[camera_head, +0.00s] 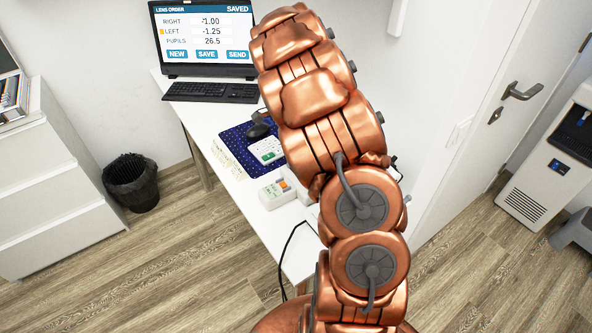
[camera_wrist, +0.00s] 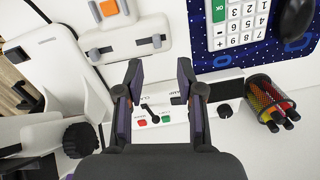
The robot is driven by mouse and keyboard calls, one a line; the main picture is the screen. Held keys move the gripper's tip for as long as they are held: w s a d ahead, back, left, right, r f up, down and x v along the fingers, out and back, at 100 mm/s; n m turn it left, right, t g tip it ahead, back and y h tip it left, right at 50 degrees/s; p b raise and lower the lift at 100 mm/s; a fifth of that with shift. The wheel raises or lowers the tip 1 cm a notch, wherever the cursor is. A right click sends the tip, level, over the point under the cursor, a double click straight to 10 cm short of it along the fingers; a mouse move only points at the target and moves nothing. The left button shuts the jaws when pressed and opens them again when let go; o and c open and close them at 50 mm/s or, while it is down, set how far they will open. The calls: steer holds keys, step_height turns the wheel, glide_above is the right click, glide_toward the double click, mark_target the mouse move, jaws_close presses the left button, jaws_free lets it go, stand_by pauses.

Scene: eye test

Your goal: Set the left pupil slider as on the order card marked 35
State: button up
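My gripper (camera_wrist: 158,70) is open in the wrist view, with its two dark fingers apart and nothing visibly held. Between and beyond the fingers, a white panel (camera_wrist: 176,108) carries a small black lever (camera_wrist: 149,111) and red and green buttons or marks. I cannot tell whether this lever is the left pupil slider. No order card marked 35 can be made out. In the head view my copper arm hides much of the desk and the gripper. The laptop screen (camera_head: 206,36) reads RIGHT -1.00, LEFT -1.25, PUPILS 26.5 and SAVED.
A pen cup (camera_wrist: 268,101) stands right of the fingers. A keypad (camera_wrist: 234,22) and mouse (camera_wrist: 296,20) lie on a blue mat (camera_wrist: 204,52). A white device with an orange switch (camera_wrist: 109,8) is at upper left. A knurled black knob (camera_wrist: 80,139) is at lower left.

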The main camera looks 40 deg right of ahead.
mark_target(290, 165)
steer(key=shift+s+f+n+g, duration=0.1)
steer(key=shift+f+n+g, duration=0.15)
steer(key=shift+n, duration=0.65)
steer(key=shift+f+p, duration=0.9)
steer(key=shift+f, duration=2.8)
steer(key=shift+c, duration=0.4)
jaws_close()
